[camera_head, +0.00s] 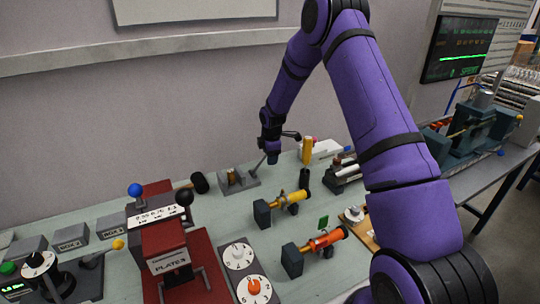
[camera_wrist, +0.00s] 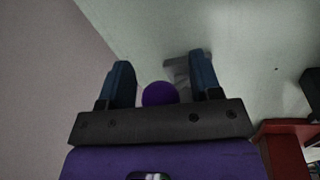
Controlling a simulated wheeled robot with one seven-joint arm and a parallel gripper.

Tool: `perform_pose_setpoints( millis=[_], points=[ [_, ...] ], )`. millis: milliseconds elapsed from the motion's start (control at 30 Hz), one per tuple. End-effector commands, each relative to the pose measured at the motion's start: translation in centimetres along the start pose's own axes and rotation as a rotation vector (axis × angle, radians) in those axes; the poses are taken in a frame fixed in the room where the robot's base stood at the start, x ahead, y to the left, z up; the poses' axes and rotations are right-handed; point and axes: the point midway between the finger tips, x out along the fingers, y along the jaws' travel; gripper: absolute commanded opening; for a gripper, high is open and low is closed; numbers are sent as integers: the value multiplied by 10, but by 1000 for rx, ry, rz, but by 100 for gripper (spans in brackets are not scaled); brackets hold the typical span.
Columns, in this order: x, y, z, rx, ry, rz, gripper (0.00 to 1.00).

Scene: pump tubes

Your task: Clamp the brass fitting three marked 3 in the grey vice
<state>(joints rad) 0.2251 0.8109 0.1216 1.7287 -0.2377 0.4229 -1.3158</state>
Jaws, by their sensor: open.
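The grey vice (camera_head: 248,183) stands on the bench near the wall, with a thin lever rising to the right. A small brass fitting (camera_head: 232,177) shows at its left part; its number is too small to read, and I cannot tell how tightly it is held. My gripper (camera_head: 272,158) is above and right of the vice, at the lever's upper end. In the wrist view my gripper (camera_wrist: 161,64) is open, with a purple ball (camera_wrist: 160,94) between its fingers, apparently the lever's knob. Part of a grey base (camera_wrist: 176,72) shows behind the right finger.
A red press (camera_head: 165,245) stands front left. The wall (camera_head: 120,125) is close behind.

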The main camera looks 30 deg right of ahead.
Motion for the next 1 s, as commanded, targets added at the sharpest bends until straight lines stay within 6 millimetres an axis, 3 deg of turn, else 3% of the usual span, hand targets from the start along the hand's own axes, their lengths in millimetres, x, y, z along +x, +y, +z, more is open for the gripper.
perform_pose_setpoints(
  millis=[267, 500, 533, 1000],
  points=[
    [1, 0, 0, 0, 0, 0, 58],
    [1, 0, 0, 0, 0, 0, 3],
    [1, 0, 0, 0, 0, 0, 0],
    [-6, 0, -7, -19, -69, 16, 0]
  ],
)
